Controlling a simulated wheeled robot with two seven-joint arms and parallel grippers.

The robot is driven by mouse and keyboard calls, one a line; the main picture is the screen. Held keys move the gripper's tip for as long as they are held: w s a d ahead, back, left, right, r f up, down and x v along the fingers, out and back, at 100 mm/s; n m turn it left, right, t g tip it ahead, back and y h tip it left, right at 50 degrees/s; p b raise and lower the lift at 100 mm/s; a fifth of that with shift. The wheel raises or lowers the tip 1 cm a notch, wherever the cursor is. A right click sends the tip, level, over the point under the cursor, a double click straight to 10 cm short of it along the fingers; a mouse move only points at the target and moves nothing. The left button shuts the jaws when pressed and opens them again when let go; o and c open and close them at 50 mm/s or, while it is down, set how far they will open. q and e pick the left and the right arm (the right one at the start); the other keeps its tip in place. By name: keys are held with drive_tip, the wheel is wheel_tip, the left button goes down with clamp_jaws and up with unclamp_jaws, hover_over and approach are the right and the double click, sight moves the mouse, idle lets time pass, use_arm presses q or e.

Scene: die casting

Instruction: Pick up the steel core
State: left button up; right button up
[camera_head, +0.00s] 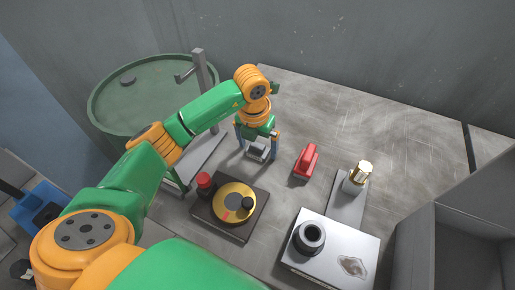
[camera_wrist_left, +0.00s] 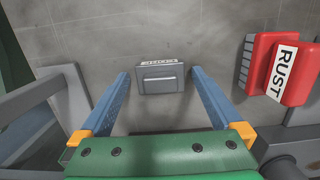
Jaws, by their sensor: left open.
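A small grey metal block (camera_head: 257,151), which looks like the steel core, lies on the worktable. In the left wrist view the block (camera_wrist_left: 161,90) sits between and slightly below the two fingers. My left gripper (camera_head: 257,146) points down over it and is open, with one blue finger on each side. In the left wrist view a gap shows between the block and each finger of my gripper (camera_wrist_left: 160,73). My right gripper is not in view.
A red block (camera_head: 306,161) marked RUST in the left wrist view (camera_wrist_left: 288,72) lies to the right. A dark plate with a yellow dial (camera_head: 234,200) is nearer. A silver box with a black ring (camera_head: 310,237) and a brass-topped part (camera_head: 359,173) stand further right. A green drum (camera_head: 150,85) stands left.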

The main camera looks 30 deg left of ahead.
use_arm(q)
clamp_jaws()
drive_tip(key=shift+r, duration=0.1)
drive_tip(key=shift+r, duration=0.1)
